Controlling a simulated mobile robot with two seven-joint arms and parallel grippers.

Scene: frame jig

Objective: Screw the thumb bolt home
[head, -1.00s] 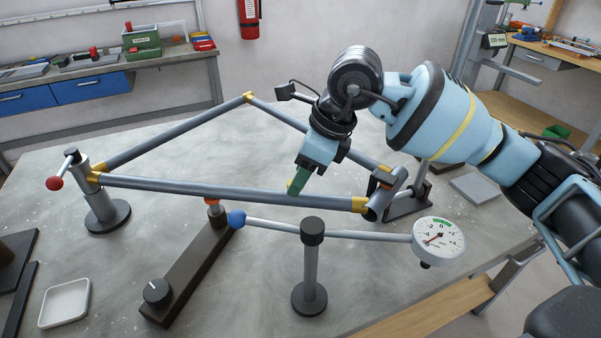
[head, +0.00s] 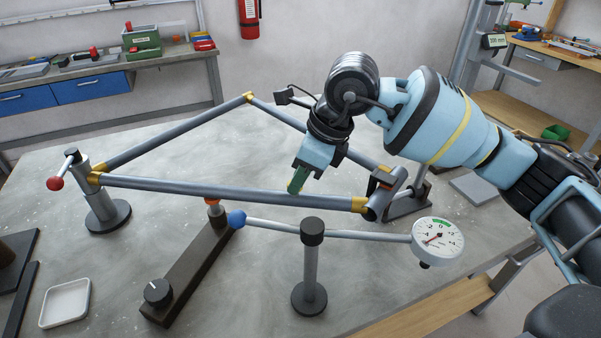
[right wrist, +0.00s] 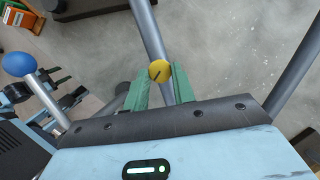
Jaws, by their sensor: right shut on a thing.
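The thumb bolt (right wrist: 159,71) shows in the right wrist view as a round yellow head with a dark line across it. It sits between the green fingertips of my right gripper (right wrist: 160,82), which is shut on it. In the head view the right gripper (head: 297,186) reaches down onto the near grey tube of the frame (head: 200,190), close to its right end. The fingers hide the bolt there, and its shank and thread are not visible.
A post (head: 311,260) carries a lever with a blue ball (head: 236,219) and a dial gauge (head: 438,240) in front of the frame. A clamp post with a red knob (head: 55,183) stands left. A white tray (head: 65,303) lies front left. The bench inside the frame is clear.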

